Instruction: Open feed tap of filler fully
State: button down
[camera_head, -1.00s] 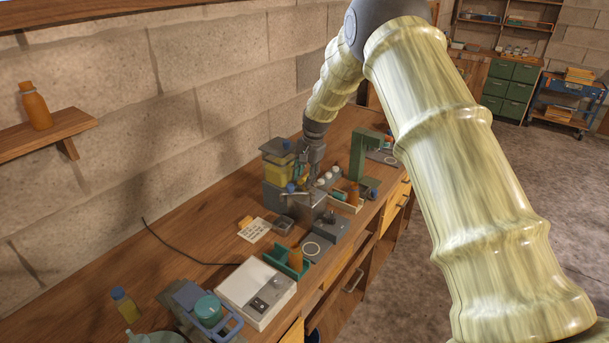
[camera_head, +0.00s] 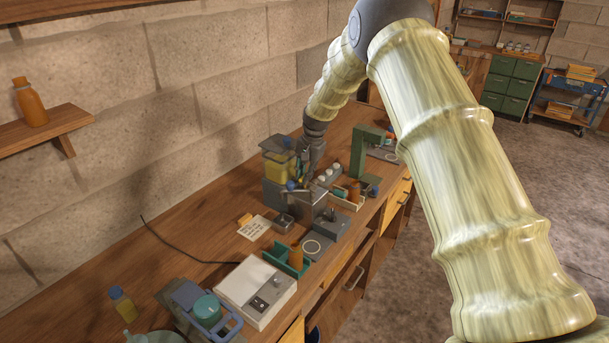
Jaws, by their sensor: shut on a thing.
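The filler is a grey block (camera_head: 302,206) on the workbench with a clear tank of yellow oil (camera_head: 278,162) standing at its back left. A small blue knob (camera_head: 291,185) shows at the front of the tank, beside my gripper; I take it for the feed tap. My gripper (camera_head: 301,182) points down at the tap from above and is shut on it. The fingertips are small and partly hidden against the filler, so the exact grip and the tap's angle are hard to make out.
A green press-like frame (camera_head: 358,152) stands right of the filler, near a wooden tray (camera_head: 347,201) with bottles. In front are a small metal cup (camera_head: 283,222), a card (camera_head: 254,228), a green holder (camera_head: 285,262) and a white scale-like box (camera_head: 256,290). A stone wall (camera_head: 200,120) runs behind.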

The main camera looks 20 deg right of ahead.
jog(key=n+b, duration=0.1)
jog(key=n, duration=0.3)
jog(key=shift+d+r+g+b, duration=0.15)
jog(key=shift+d+g+b, duration=0.05)
jog(key=shift+g+b, duration=0.15)
jog(key=n, duration=0.3)
jog(key=n+b, duration=0.1)
jog(key=shift+d+r+n+g+y, duration=0.1)
jog(key=shift+d+n+g+y, duration=0.15)
jog(key=shift+n+g+y, duration=0.1)
jog(key=n, duration=0.3)
jog(key=n+b, duration=0.1)
jog(key=shift+w+d+n+g, duration=0.2)
jog(key=shift+d+n+g, duration=0.05)
jog(key=shift+g, duration=0.15)
jog(key=shift+w+d+r+n+g, duration=0.1)
jog(key=shift+n+g, duration=0.1)
jog(key=shift+n, duration=0.85)
jog(key=shift+d+n+g, duration=0.1)
jog(key=shift+n+g, duration=0.1)
jog(key=shift+n, duration=0.85)
jog(key=c, duration=1.4)
grip_release()
